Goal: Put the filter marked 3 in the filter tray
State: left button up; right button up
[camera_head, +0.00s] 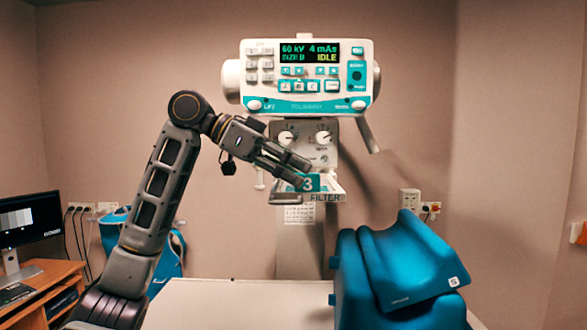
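The teal filter marked 3 (308,183) is at the filter tray (325,197), just above the tray's front lip with the word FILTER. The tray is on the lower part of the X-ray head. My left gripper (306,174) reaches in from the left, its fingertips at the filter's upper left side and partly covering it. The two fingers look close together; whether they hold the filter or only touch it, I cannot tell. How the filter is seated in the tray is hidden. My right gripper is not in view.
The X-ray head's control panel (309,77) reads 60 kV, 4 mAs, IDLE, with two knobs (323,138) below it. A white table (230,300) is in front. A blue cushion (400,265) stands at right. A monitor (30,222) sits on a wooden desk (50,285) at left.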

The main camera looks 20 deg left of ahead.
pick_arm(q)
jog(key=shift+a+r, duration=0.1)
jog(key=b+v, duration=0.1)
jog(key=v, duration=1.1)
dwell(1.5)
